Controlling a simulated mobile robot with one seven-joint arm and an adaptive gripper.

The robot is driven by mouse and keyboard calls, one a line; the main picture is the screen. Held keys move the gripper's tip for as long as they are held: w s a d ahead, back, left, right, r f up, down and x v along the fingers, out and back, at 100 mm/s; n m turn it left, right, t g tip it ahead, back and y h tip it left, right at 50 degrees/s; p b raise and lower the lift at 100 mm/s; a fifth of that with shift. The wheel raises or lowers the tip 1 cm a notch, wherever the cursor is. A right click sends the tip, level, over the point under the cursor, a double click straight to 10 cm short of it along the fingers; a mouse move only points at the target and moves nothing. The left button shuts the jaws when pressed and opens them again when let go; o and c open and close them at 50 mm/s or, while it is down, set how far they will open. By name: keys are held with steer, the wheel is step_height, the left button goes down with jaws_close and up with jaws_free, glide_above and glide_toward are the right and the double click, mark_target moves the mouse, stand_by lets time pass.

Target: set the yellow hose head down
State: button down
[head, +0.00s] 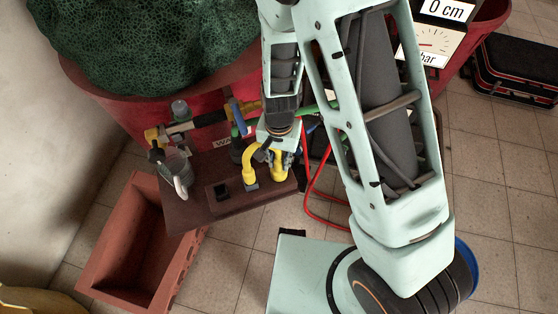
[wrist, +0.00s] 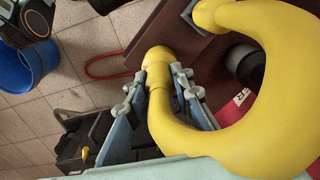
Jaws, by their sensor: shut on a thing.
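The yellow hose head (head: 251,163) is a thick curved yellow tube. In the head view it is over the right part of the brown wooden stand (head: 216,190), near a square dark hole in it. In the wrist view the hose head (wrist: 242,135) fills the right half, bending round in a wide arc. My gripper (head: 277,158) is shut on the hose head; its fingers (wrist: 152,105) lie on both sides of the yellow tube in the wrist view. I cannot tell whether the hose head touches the stand, as the arm and fingers hide part of it.
A terracotta trough (head: 110,258) lies on the tiled floor at the left. Large red pots stand behind. A red wire frame (head: 312,180) stands to the right. A black case (head: 516,68) lies far right.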

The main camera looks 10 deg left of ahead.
steer(key=c, duration=1.7)
jaws_free()
steer(key=shift+f, duration=0.1)
step_height(320, 180, up, 12)
steer(key=shift+r+p, duration=0.15)
steer(key=shift+p, duration=1.05)
